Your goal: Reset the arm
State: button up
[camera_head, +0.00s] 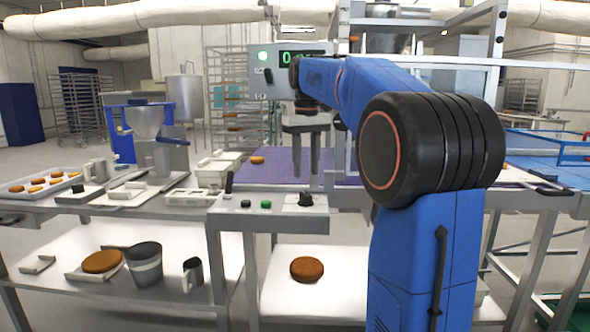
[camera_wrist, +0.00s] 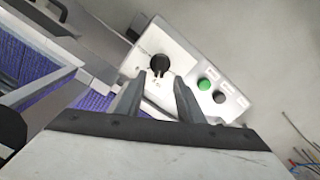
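My gripper (camera_head: 306,172) hangs below the end of my blue arm, in front of the purple belt (camera_head: 260,172) in the head view. Its two grey fingers point down with a gap between them and nothing in the gap. In the wrist view, my gripper (camera_wrist: 158,92) also shows its fingers apart and empty. Beyond the fingertips lies a control box (camera_wrist: 183,62) with a black knob, a green button and a dark button. The fingers appear apart from it.
A tray of filled rounds (camera_head: 10,196) and a hopper machine (camera_head: 146,125) stand on the left counter. The lower shelf (camera_head: 215,285) holds a grey bucket (camera_head: 145,262), a jug (camera_head: 192,274) and brown rounds. A display box (camera_head: 268,75) reads a lit green digit behind my arm.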

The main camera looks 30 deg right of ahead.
jog(key=shift+s, duration=0.1)
jog(key=s+a+f+t, duration=0.1)
jog(key=s+a+f, duration=0.45)
jog(key=s, duration=0.25)
jog(key=s+a+f+t, duration=0.1)
jog(key=s+a+f, duration=0.3)
jog(key=s+a, duration=0.3)
jog(key=s+a+f+t, duration=0.1)
jog(key=s+a+f, duration=0.1)
jog(key=s+f, duration=0.5)
jog(key=s+a+f+t, duration=0.1)
jog(key=s+f, duration=0.7)
jog(key=f, duration=0.1)
jog(key=shift+a+f+n+t, duration=0.3)
jog(key=shift+a+n+t, duration=0.1)
